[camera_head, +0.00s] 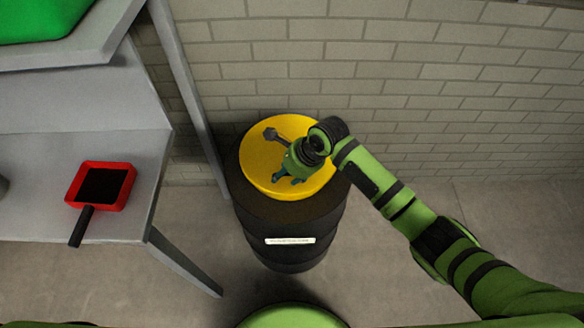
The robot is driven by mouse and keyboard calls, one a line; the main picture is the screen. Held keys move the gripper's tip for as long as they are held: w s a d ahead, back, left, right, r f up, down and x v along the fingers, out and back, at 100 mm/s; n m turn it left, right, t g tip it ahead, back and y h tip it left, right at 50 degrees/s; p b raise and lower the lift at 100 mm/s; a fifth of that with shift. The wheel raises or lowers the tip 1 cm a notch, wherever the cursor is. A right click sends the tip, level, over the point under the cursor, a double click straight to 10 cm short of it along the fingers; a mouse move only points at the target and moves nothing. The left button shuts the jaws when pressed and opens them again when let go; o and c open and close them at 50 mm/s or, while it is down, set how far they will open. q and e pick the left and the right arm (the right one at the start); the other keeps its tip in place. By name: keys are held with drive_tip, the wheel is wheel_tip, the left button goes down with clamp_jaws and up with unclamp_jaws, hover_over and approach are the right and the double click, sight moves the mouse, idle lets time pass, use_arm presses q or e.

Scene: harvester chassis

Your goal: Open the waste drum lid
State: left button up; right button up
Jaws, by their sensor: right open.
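The waste drum (287,230) is a black ribbed barrel standing on the floor against the brick wall, with a white label on its front. Its yellow lid (262,163) lies flat on top and looks closed. A dark grey handle (272,134) sticks out on the lid near its back left. My right gripper (287,180) is over the lid with its fingers apart, pointing toward the front of the lid. Whether the fingers touch the lid cannot be told. My wrist hides the right part of the lid. My left gripper is not in view.
A grey metal table (80,180) stands to the left, with a leg close to the drum. A red pan (101,186) with a black handle lies on it. A green bin (40,18) sits on the upper shelf. A brick wall (420,90) is behind the drum.

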drive_tip(key=shift+w+a+f, duration=0.1)
drive_tip(key=shift+a+f, duration=0.05)
drive_tip(key=shift+f, duration=0.15)
clamp_jaws()
drive_tip(key=shift+g, duration=0.5)
drive_tip(key=r+p, duration=0.2)
drive_tip(key=w+r+p, duration=0.1)
drive_tip(key=r+p, duration=0.1)
drive_tip(key=shift+w+r+p, duration=0.15)
drive_tip(key=shift+r+p, duration=0.2)
drive_tip(key=shift+p, duration=0.05)
drive_tip(key=shift+r, duration=0.1)
